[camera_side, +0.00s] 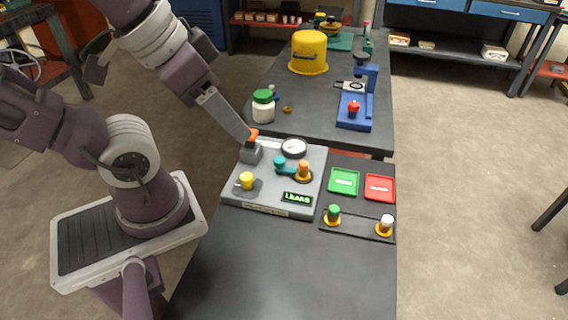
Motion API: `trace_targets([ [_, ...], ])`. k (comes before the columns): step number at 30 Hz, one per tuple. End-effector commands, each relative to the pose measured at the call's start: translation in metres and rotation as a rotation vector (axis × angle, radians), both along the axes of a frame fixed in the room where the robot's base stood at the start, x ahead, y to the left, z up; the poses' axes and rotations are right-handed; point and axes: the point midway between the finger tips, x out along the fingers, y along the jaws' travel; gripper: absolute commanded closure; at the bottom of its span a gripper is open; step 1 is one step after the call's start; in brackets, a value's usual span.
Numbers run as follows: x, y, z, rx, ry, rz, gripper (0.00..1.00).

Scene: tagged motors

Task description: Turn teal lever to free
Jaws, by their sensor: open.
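The teal lever (281,163) sits on a grey panel (233,195) on the dark table, beside an orange knob. Which setting it points to is too small to read. My gripper (249,138) is at the panel's upper left, at an orange-topped part on a grey block (251,154). It is left of the teal lever and apart from it. The fingers are seen nearly edge-on, and I cannot tell whether they touch the orange top. The panel also holds a yellow knob (246,180), a round gauge (294,148) and a green-lit display (297,198).
Green (344,181) and red (380,188) trays lie right of the panel. Below them is a dark strip with green (333,213) and white (387,223) knobs. A green-lidded jar (263,106), a blue device (356,110) and a yellow bucket (309,53) stand behind. The front table is clear.

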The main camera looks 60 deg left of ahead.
Motion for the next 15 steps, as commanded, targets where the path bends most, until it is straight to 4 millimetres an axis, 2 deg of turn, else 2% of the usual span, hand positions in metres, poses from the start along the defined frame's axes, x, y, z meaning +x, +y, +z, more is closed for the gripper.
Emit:
trace_targets([
  [2, 0.005, 0.002, 0.0, -0.012, 0.013, 0.032, 0.5],
  [4, 0.023, 0.007, -0.004, -0.05, 0.054, 0.134, 0.5],
  [8, 0.083, 0.036, -0.029, -0.173, 0.173, 0.51, 0.5],
  [9, 0.102, 0.048, -0.043, -0.21, 0.209, 0.642, 0.5],
  [11, 0.126, 0.069, -0.069, -0.261, 0.257, 0.839, 0.5],
  [12, 0.139, 0.083, -0.089, -0.29, 0.285, 0.965, 0.5],
  [15, 0.159, 0.114, -0.137, -0.343, 0.34, 1.24, 0.5],
])
